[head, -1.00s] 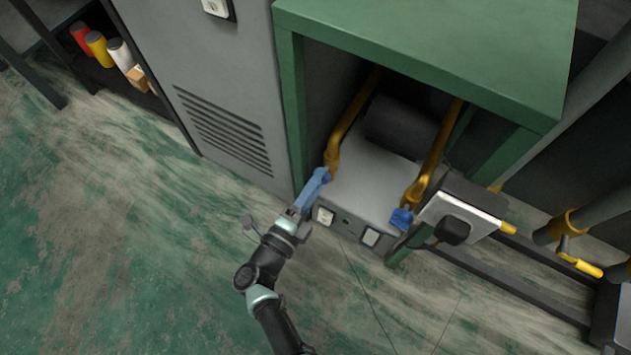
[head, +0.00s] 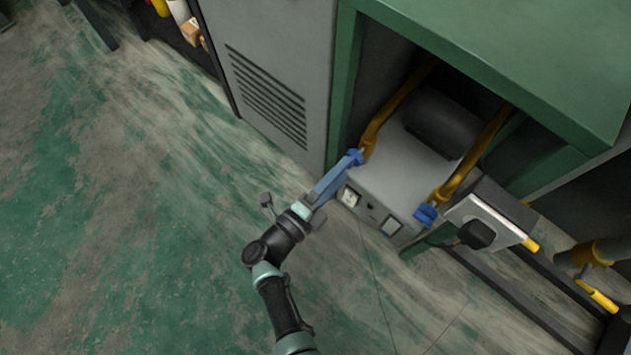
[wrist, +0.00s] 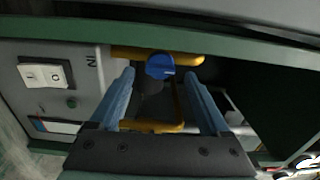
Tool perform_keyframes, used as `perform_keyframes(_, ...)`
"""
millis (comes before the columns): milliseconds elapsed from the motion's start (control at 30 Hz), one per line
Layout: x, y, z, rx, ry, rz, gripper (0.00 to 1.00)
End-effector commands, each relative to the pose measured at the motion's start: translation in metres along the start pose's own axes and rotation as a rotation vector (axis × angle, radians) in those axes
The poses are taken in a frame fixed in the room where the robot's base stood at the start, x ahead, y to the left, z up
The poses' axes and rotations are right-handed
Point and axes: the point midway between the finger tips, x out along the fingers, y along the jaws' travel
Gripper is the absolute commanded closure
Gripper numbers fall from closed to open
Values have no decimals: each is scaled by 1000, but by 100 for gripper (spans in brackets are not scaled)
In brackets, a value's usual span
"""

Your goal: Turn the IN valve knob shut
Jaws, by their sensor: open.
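The blue IN valve knob (head: 355,157) sits at the end of the left brass pipe, at the front of the grey unit. In the wrist view this round blue knob (wrist: 160,66) is just ahead of the fingertips, between them in the picture, beside the letters IN. My gripper (head: 345,168) reaches toward it from the lower left. In the wrist view my gripper (wrist: 159,84) has its two blue fingers apart, one each side of the knob's outline, with nothing held. I cannot tell whether a finger touches the knob.
A second blue knob (head: 426,214) is on the right brass pipe. The green bench frame (head: 345,90) rises over the unit. The floor at left is clear.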

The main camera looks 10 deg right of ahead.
Motion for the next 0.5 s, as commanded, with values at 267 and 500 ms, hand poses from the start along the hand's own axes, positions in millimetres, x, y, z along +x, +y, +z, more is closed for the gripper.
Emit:
perform_keyframes(267, -64, -2, 1, -2, -6, 1, 20)
perform_keyframes(500, -95, 0, 0, -2, -1, 0, 20)
